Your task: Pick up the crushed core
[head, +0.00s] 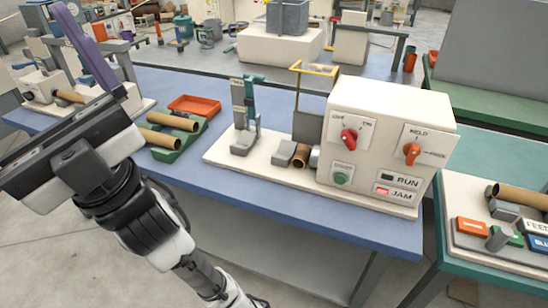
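A short brown core (301,156) sits on the winder (385,135), between a dark grey block (284,153) and the machine's round spindle end. It looks like the crushed core, but it is too small to make out the damage clearly. My gripper (70,152) is at the left, well away from this core and nearer to me. I see the back of its body; its fingers are hidden, so whether it is open or shut does not show.
The red JAM lamp (395,191) looks lit. A green tray (180,140) with brown cores and an orange tray (194,105) are left of the winder. A yellow-framed guard (312,68) stands behind the core, a grey-teal post (245,115) to its left. The blue table front (290,200) is clear.

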